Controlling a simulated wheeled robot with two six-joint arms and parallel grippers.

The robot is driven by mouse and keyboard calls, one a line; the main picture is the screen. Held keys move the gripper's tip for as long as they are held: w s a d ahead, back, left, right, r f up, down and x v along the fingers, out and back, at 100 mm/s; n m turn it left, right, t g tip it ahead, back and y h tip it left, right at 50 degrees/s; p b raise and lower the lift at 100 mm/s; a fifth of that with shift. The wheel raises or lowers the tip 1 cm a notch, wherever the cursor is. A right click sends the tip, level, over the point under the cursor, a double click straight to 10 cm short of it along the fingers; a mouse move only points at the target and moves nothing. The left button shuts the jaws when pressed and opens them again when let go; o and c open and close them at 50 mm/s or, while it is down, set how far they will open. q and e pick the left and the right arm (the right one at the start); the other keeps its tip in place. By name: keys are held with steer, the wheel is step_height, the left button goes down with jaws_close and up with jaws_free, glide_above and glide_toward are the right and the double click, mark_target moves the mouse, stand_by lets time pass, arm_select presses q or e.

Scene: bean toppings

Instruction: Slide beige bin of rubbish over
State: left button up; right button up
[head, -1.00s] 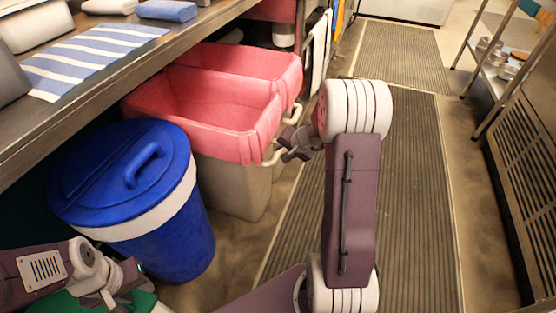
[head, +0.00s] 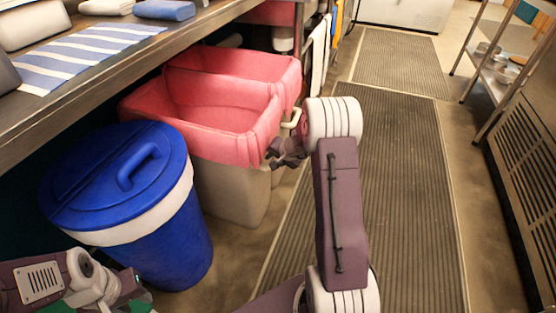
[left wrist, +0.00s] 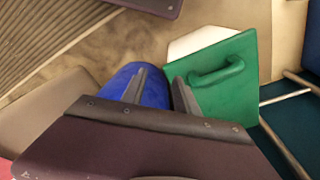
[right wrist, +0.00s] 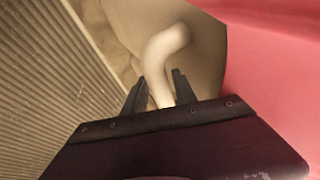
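Two beige bins stand side by side under the counter, both lined in pink. The nearer beige bin (head: 232,192) has a cream handle on its aisle side. My right gripper (head: 273,150) is at that handle, which it partly hides in the head view. In the right wrist view the handle (right wrist: 163,50) runs between my right gripper's two fingers (right wrist: 158,85), which stand apart on either side of it. The farther bin's handle (head: 293,118) is free. My left gripper (head: 132,287) is low at the left, open and empty; its spread fingers (left wrist: 160,85) show in the left wrist view.
A blue lidded bin (head: 170,235) stands close in front of the beige bins. A green lid with a handle (left wrist: 225,80) is near my left gripper. The counter (head: 110,82) overhangs the bins. The ribbed floor mat (head: 400,190) is clear; a steel shelf (head: 490,75) stands right.

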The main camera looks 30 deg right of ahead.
jaws_close()
steer(key=shift+f, duration=0.1)
stand_by(1.4)
